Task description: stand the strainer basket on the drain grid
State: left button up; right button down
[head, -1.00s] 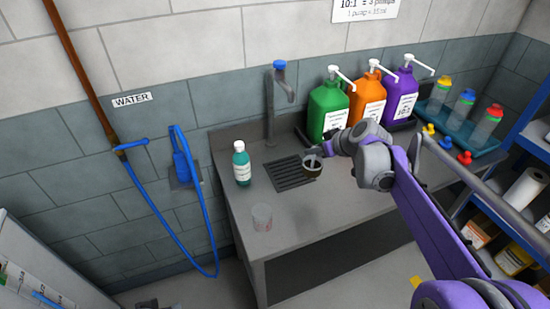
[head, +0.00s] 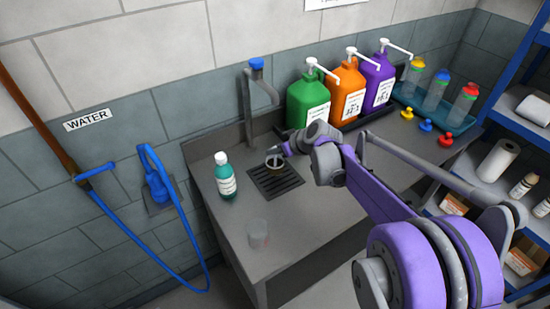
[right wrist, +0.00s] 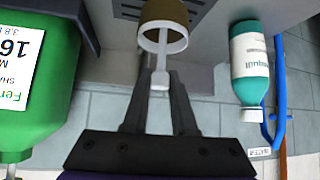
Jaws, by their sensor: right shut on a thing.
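The strainer basket (head: 275,163) is a small brass-coloured cup with a pale rim and a pale handle. It appears at the far edge of the dark slotted drain grid (head: 272,188) in the head view. My right gripper (head: 288,149) is shut on its handle. In the right wrist view, the handle reaches between the fingertips (right wrist: 160,76), and the basket (right wrist: 163,12) lies beyond them, in front of the grid's slots (right wrist: 128,9). I cannot tell whether the basket touches the grid. My left gripper is not in view.
Green (head: 307,102), orange (head: 346,93) and purple (head: 380,82) pump jugs stand right. Bare counter (head: 310,215) lies in front.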

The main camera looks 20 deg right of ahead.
aim_at(275, 157)
jog(key=shift+f, duration=1.7)
jog(key=shift+f, duration=0.15)
jog(key=c, duration=0.7)
grip_release()
jog(key=v, duration=1.2)
jog(key=s+a+f+m+g+h, duration=0.1)
jog(key=s+a+f, duration=0.2)
jog(key=s, duration=0.4)
jog(key=s+a+f+m+g+h, duration=0.1)
jog(key=s+a+f, duration=0.2)
jog(key=s+a, duration=0.2)
jog(key=s+a+f+m+g+h, duration=0.1)
jog(key=s+a+f, duration=0.3)
jog(key=s, duration=0.6)
jog(key=shift+a+m, duration=0.1)
jog(key=shift+m, duration=0.3)
